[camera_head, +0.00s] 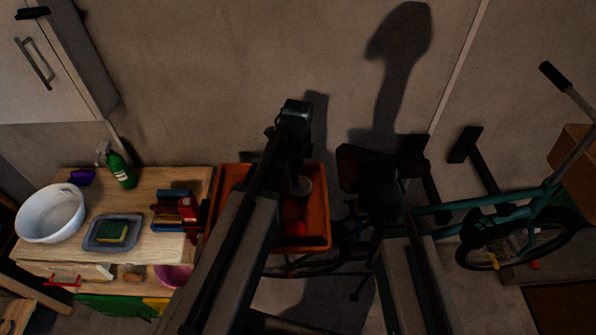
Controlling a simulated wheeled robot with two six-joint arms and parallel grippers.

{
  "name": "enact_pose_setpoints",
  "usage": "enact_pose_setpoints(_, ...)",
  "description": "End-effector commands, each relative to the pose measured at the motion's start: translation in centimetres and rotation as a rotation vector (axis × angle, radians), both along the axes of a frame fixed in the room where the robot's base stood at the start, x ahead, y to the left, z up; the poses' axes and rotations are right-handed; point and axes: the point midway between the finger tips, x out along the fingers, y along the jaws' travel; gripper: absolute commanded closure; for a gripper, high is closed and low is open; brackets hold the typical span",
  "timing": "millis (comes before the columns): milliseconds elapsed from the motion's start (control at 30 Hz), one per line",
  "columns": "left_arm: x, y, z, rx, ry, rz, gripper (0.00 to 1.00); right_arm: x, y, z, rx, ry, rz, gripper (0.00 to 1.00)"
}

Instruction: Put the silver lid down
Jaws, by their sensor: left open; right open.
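No silver lid can be made out for certain. A small round greyish thing (303,186) shows inside the orange crate (324,215), beside my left arm; I cannot tell whether it is the lid. My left gripper (294,116) is open, above the back of the crate, with nothing visible in it. My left arm hides much of the crate's inside.
A wooden workbench (150,182) at left holds a white basin (50,213), a green spray bottle (121,170), a tray with a sponge (113,232) and a red bottle (187,209). A teal bicycle (510,205) stands at right. A wall is behind.

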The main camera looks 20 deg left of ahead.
Motion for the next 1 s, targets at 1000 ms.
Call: enact_pose_setpoints(1000,-2.6,-2.5,9.0,0.015,0.007,0.185,0.38,0.0,0.0,9.0,0.002,0.000,-0.014,0.50)
